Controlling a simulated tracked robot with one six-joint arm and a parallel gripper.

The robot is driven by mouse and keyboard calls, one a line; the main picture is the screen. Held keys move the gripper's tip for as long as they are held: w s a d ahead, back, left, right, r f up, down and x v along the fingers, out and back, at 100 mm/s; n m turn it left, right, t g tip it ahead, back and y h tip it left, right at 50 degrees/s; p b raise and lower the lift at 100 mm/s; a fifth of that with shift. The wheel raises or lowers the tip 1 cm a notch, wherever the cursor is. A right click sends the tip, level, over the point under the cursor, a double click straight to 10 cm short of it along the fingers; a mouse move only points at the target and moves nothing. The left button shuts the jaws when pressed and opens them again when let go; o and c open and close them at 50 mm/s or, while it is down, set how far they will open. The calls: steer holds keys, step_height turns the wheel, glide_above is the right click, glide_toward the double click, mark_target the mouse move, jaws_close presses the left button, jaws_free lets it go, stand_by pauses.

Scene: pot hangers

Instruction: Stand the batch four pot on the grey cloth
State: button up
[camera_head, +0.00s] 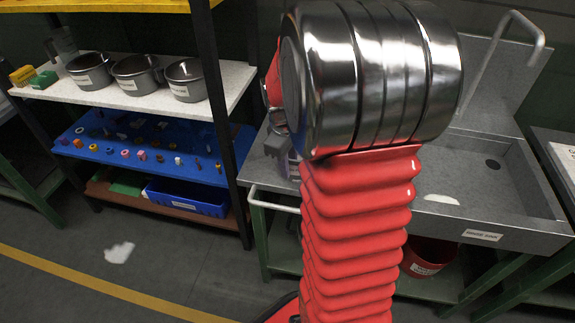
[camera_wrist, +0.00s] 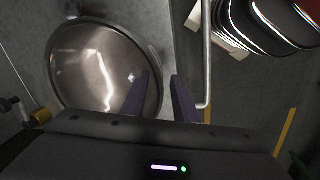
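In the wrist view a round steel pot (camera_wrist: 95,75) is seen from above, its inside empty. My gripper (camera_wrist: 163,76) has its two purple fingers apart. The left finger overlaps the right part of the pot and the right finger is outside it, so the rim passes between them in the picture. I cannot tell the height of the fingers against the rim. In the head view my arm hides most of this area. Three labelled pots, left (camera_head: 91,72), middle (camera_head: 137,74) and right (camera_head: 186,80), stand on the shelf; their labels are unreadable. I cannot make out a grey cloth.
The white shelf (camera_head: 215,72) stands above a blue board (camera_head: 95,150) of small parts and a blue bin (camera_head: 187,197). A grey sink (camera_head: 480,185) is on the right, with a red bucket (camera_head: 425,258) below. A bench rail (camera_head: 275,207) runs along the front.

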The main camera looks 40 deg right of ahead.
steer(key=shift+r, duration=0.1)
steer(key=shift+r, duration=0.5)
step_height(320, 180, up, 12)
steer(key=a, duration=0.1)
steer(key=shift+s+a, duration=0.25)
steer(key=shift+s, duration=0.05)
steer(key=s+a+m+t, duration=0.1)
steer(key=s+a, duration=0.3)
steer(key=a, duration=0.3)
steer(key=s+a+m+t+y, duration=0.1)
steer(key=s+a, duration=0.3)
steer(key=a, duration=0.4)
steer(key=s+a+r+m+t, duration=0.1)
steer(key=s+a+m+t, duration=0.1)
steer(key=a, duration=0.6)
steer(key=shift+s+t, duration=0.5)
steer(key=shift+s, duration=0.55)
